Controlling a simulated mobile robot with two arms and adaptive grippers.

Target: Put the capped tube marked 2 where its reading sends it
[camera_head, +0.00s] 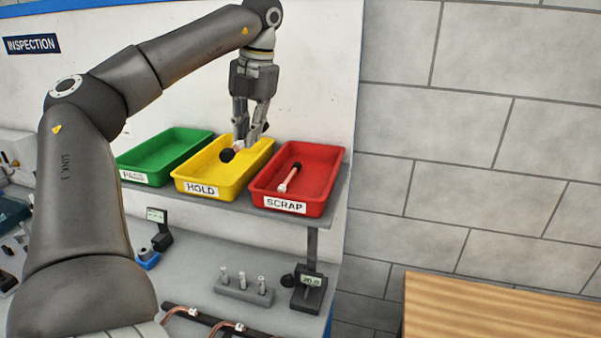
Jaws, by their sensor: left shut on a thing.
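My left gripper (242,143) comes down over the yellow HOLD tray (191,177) and is shut on a capped tube. The tube's black cap (227,155) shows at the left of the fingers; the fingers hide most of the tube. I cannot read a number on it, nor tell whether it touches the tray floor. A second tube (290,180) with a black end lies in the red SCRAP tray (328,172). The green PASS tray (165,150) shows no tube, though its near floor is partly hidden. My right gripper is not in view.
The trays stand side by side on a grey shelf (230,205). Below are a gauge with a small display (312,280), another display (156,215), a block with several pins (243,290) and bent copper tubes (235,327). A wooden surface (500,305) is at lower right.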

